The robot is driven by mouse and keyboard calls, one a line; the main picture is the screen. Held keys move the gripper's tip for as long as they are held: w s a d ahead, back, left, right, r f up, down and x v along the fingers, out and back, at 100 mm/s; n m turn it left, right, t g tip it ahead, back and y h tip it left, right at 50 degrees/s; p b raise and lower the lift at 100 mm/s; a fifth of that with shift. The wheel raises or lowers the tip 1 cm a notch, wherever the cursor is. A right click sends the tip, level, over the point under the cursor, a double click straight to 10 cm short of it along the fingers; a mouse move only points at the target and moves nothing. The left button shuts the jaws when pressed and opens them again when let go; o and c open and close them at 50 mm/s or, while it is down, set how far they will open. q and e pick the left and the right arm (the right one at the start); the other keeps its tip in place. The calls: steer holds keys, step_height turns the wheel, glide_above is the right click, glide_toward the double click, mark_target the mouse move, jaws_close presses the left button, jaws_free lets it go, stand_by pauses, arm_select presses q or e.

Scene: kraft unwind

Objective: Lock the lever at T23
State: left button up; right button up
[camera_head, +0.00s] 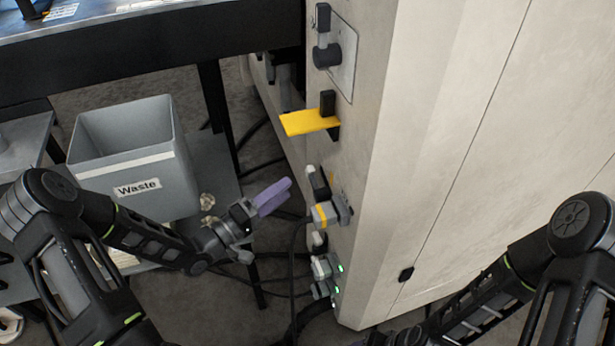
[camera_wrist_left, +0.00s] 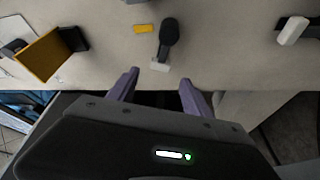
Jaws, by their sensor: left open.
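A black lever (camera_wrist_left: 168,36) with a pale end sits on the panel face in the left wrist view, beside a small yellow tag (camera_wrist_left: 143,28). It probably is the black-and-white lever (camera_head: 318,182) below the yellow plate in the head view. No T23 marking is readable, so I cannot tell which lever bears it. My left gripper (camera_head: 272,197) has purple fingers and is open and empty, to the left of the panel. In the left wrist view its fingertips (camera_wrist_left: 157,83) are apart, short of the black lever. My right gripper is out of view.
A yellow plate (camera_head: 308,122) sticks out from the panel above the lever, and a dark knob (camera_head: 326,56) is higher up. A yellow-banded grey fitting (camera_head: 325,214) and green-lit connectors (camera_head: 322,268) are below. A grey waste bin (camera_head: 140,185) and cables stand left.

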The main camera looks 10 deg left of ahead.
mark_target(306, 174)
arm_select(q)
steer(key=shift+b+x, duration=0.35)
steer(key=shift+x, duration=3.55)
jaws_close()
